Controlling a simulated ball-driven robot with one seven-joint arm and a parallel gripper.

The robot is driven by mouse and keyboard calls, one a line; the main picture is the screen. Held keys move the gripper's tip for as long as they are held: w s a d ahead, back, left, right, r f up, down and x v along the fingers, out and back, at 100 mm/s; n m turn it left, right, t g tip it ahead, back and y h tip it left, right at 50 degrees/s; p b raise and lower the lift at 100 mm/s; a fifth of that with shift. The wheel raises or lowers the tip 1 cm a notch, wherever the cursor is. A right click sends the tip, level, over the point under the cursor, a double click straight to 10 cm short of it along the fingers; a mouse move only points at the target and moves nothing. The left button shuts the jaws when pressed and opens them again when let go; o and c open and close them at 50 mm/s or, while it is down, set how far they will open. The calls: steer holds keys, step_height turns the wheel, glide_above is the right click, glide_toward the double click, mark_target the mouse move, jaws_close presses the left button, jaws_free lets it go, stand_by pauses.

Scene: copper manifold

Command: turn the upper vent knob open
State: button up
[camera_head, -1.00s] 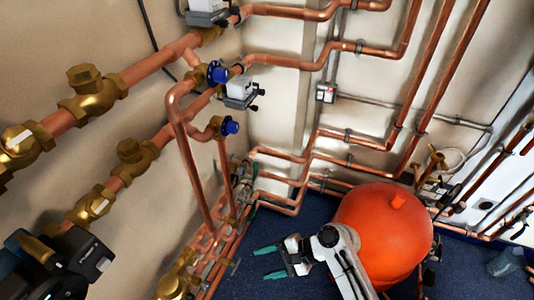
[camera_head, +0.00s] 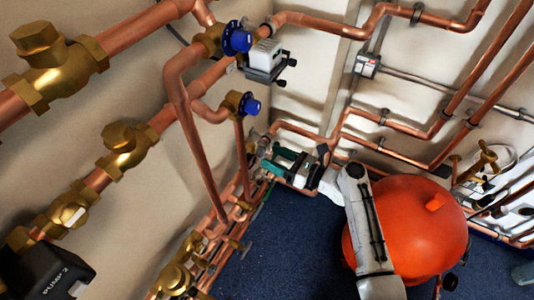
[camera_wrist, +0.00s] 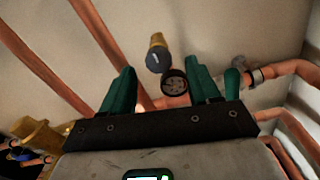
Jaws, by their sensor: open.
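Two blue knobs sit on brass fittings on the left wall pipes in the head view. The upper blue knob (camera_head: 237,38), which I take for the upper vent knob, is above the lower blue knob (camera_head: 250,105). My gripper (camera_head: 268,160) is below both knobs, near the corner pipes, with its teal fingers apart and empty. In the wrist view, my gripper (camera_wrist: 162,66) shows its fingers spread. A brass fitting with a dark bluish cap (camera_wrist: 158,60) and a dark round wheel (camera_wrist: 174,82) appear between them, apparently beyond the fingertips. I cannot tell which knob the cap is.
Copper pipes (camera_head: 205,160) run down the left wall, close to my gripper. A grey box (camera_head: 265,58) sits beside the upper knob. A red-orange tank (camera_head: 425,225) stands behind my arm. Blue floor (camera_head: 280,240) is clear at the lower middle.

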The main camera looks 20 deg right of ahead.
mark_target(264, 154)
steer(key=shift+x, duration=1.65)
steer(key=shift+s, duration=0.1)
steer(key=c, duration=1)
steer(key=shift+c, duration=0.2)
